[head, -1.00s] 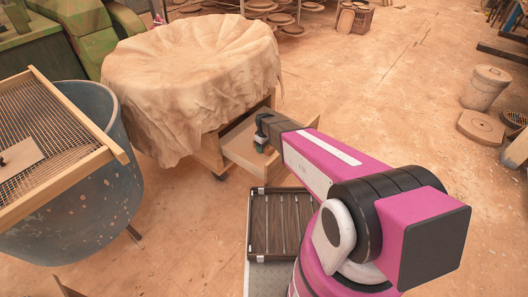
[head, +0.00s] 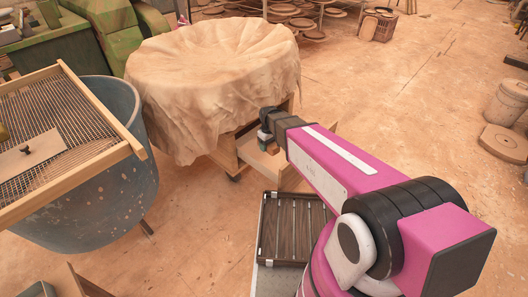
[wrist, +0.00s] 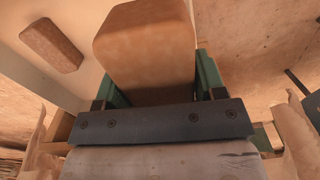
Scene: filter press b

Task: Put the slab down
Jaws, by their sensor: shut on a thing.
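The slab (wrist: 145,45) is a tan-brown block with rounded corners, seen large in the wrist view between the green fingers of my gripper (wrist: 160,82). The gripper is shut on it. In the head view my gripper (head: 265,139) is at the open wooden drawer (head: 272,164), under the cloth-covered round top. The slab cannot be made out there. A second, similar brown slab (wrist: 52,45) lies apart on a pale flat surface at the upper left of the wrist view. I cannot tell whether the held slab touches anything below.
The draped cloth (head: 205,75) hangs close beside my gripper. A blue-grey tub (head: 95,190) with a wood-framed screen (head: 75,160) stands at left. A slatted dark wood panel (head: 290,230) lies near my base. Open floor is at right.

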